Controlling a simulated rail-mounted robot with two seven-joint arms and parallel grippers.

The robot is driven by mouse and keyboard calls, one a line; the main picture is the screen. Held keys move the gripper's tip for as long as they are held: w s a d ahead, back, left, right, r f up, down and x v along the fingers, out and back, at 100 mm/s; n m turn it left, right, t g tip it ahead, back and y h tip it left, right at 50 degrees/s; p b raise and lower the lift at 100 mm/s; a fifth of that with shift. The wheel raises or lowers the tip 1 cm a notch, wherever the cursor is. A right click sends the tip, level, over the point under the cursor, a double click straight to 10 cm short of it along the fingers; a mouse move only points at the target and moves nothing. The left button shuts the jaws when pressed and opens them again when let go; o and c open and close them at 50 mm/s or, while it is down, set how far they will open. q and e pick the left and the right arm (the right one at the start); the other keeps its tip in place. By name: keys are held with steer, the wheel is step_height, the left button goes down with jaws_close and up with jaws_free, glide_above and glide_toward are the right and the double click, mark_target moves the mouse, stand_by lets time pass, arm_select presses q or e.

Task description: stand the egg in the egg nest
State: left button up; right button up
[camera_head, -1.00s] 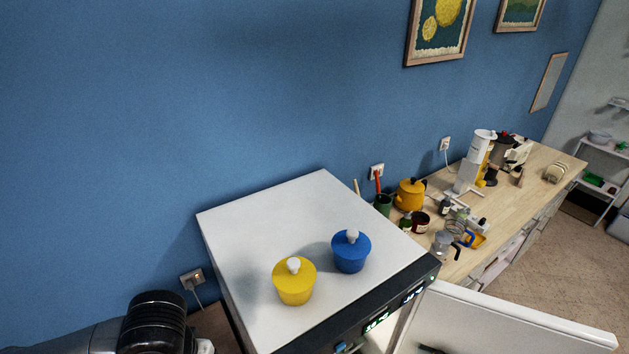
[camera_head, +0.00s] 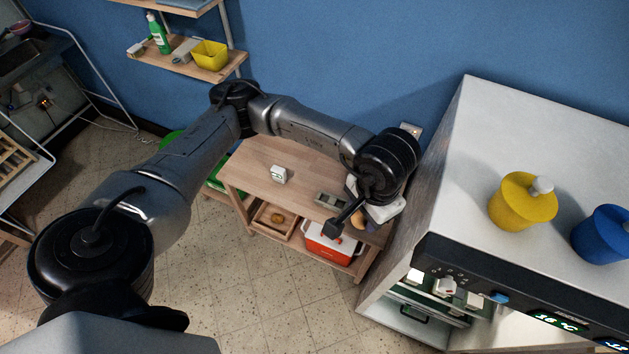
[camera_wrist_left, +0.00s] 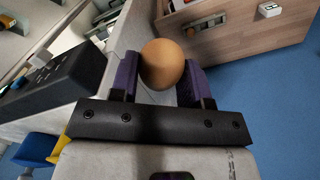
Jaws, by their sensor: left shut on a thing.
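A brown egg (camera_wrist_left: 162,62) is held between the purple finger pads of my left gripper (camera_wrist_left: 160,78) in the left wrist view. In the head view, my left gripper (camera_head: 366,208) is over the right end of a small wooden table, and a bit of the brown egg (camera_head: 358,220) seems to show below it. I cannot pick out the egg nest with certainty. My right gripper is out of view.
The wooden table (camera_head: 258,165) carries a small white box (camera_head: 279,174) and a low grey-green item (camera_head: 329,201). A red-and-white cooler (camera_head: 330,241) stands below. A white cabinet (camera_head: 480,130) with yellow (camera_head: 522,203) and blue (camera_head: 604,235) pots stands close on the right.

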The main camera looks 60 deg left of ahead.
arm_select(q)
steer(key=w+a+f+n+b, duration=0.2)
steer(key=w+a+f+b, duration=0.15)
steer(key=f+b, duration=0.8)
steer(key=w+a+f+n+b, duration=0.2)
steer(key=a+f+b, duration=0.3)
steer(key=f+b, duration=0.7)
steer(key=w+a+f+n+b, duration=0.2)
steer(key=w+a+f+b, duration=0.15)
steer(key=f+b, duration=0.85)
steer(key=m+b, duration=0.9)
steer(key=m, duration=2.7)
glide_above(308, 183)
steer(key=f, duration=1.3)
steer(key=shift+w+d+f, duration=0.2)
steer(key=shift+d, duration=0.1)
steer(key=shift+s+a+f+b, duration=0.15)
steer(key=shift+a+b, duration=0.2)
steer(key=shift+f+b, duration=1.3)
steer(key=shift+f, duration=0.8)
